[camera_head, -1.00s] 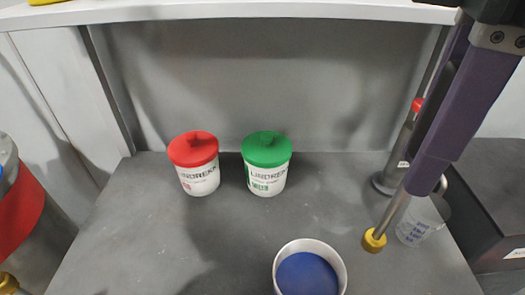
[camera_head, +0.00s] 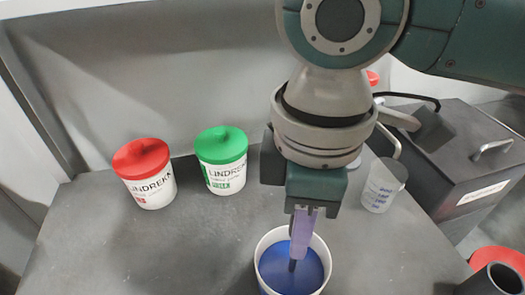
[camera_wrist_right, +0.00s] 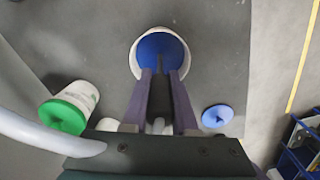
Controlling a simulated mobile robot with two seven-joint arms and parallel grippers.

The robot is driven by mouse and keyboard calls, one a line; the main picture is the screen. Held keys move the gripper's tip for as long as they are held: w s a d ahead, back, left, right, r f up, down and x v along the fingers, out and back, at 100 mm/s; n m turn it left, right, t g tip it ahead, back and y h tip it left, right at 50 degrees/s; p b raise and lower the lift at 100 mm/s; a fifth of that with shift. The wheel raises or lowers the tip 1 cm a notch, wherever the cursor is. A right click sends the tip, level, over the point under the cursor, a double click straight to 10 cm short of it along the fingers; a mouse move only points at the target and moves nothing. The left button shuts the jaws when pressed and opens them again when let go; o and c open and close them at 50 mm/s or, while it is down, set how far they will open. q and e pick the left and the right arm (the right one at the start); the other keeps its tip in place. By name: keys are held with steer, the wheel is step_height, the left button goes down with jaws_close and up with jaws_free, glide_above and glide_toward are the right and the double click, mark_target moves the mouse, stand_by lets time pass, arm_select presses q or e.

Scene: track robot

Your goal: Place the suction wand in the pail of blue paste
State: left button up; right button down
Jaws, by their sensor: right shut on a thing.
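A white pail (camera_head: 261,249) of blue paste (camera_head: 283,272) stands at the lower middle of the head view. It also shows at the top of the right wrist view (camera_wrist_right: 139,42). My right gripper (camera_head: 301,235) points down over the pail, its purple fingers shut on a dark, slender rod, which seems to be the suction wand (camera_head: 292,265). The wand's visible lower part is over or in the paste; I cannot tell how deep. In the right wrist view a dark rod (camera_wrist_right: 158,97) shows between the fingers. My left gripper is not in view.
A red-lidded tub (camera_head: 148,178) and a green-lidded tub (camera_head: 222,162) stand left of the pail. A clear beaker (camera_head: 382,186) stands to the right, beside a dark box (camera_head: 465,150). A blue lid (camera_wrist_right: 217,115) lies near the pail. The grey surface at front left is clear.

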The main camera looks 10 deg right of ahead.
mark_target(291, 273)
steer(key=shift+f, duration=2)
steer(key=c, duration=0.7)
jaws_free()
steer(key=shift+f, duration=0.1)
